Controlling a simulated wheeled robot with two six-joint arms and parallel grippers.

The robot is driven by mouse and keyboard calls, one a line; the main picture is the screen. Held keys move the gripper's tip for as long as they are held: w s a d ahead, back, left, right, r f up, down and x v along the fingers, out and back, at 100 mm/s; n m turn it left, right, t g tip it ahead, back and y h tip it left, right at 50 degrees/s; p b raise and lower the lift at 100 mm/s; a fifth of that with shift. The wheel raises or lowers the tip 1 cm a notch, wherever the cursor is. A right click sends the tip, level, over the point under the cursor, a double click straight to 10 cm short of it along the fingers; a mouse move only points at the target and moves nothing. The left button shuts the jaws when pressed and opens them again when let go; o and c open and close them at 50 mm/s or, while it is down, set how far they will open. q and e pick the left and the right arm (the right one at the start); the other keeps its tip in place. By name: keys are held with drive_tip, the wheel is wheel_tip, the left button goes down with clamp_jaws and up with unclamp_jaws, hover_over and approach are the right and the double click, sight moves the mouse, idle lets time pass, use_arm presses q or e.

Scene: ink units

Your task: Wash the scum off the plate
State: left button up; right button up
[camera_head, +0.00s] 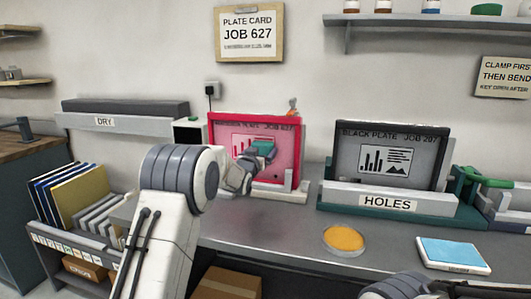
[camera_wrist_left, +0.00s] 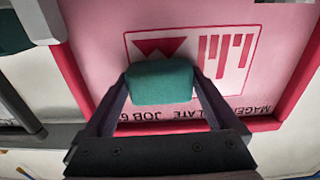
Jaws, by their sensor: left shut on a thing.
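The magenta plate (camera_head: 288,172) stands upright in a red frame at the back of the bench, with a printed chart on its face. In the left wrist view the plate (camera_wrist_left: 107,45) fills most of the picture and looks pale pink; I cannot tell film from bare surface. My left gripper (camera_head: 250,163) is shut on a teal block (camera_wrist_left: 160,82), which looks like a sponge. The block is in front of the plate's chart and covers part of it; I cannot tell whether it touches. My right gripper is not in view.
The black plate (camera_head: 383,155) stands to the right behind a HOLES bar (camera_head: 387,203). A round dish with orange content (camera_head: 344,239) and a blue pad (camera_head: 453,254) lie on the bench (camera_head: 285,230). A rack of plates (camera_head: 75,195) is at the left.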

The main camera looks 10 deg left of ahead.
use_arm(q)
drive_tip(key=shift+a, duration=1.8)
drive_tip(key=a+p, duration=0.1)
drive_tip(key=a, duration=0.1)
drive_tip(key=shift+a, duration=0.35)
drive_tip(key=shift+f, duration=0.1)
drive_tip(key=s+b, duration=0.2)
drive_tip(key=s, duration=0.4)
drive_tip(key=shift+s+a+b, duration=0.1)
drive_tip(key=shift+s+b, duration=0.05)
drive_tip(key=shift+b, duration=0.2)
drive_tip(key=shift+s+b, duration=0.45)
drive_tip(key=shift+s, duration=0.95)
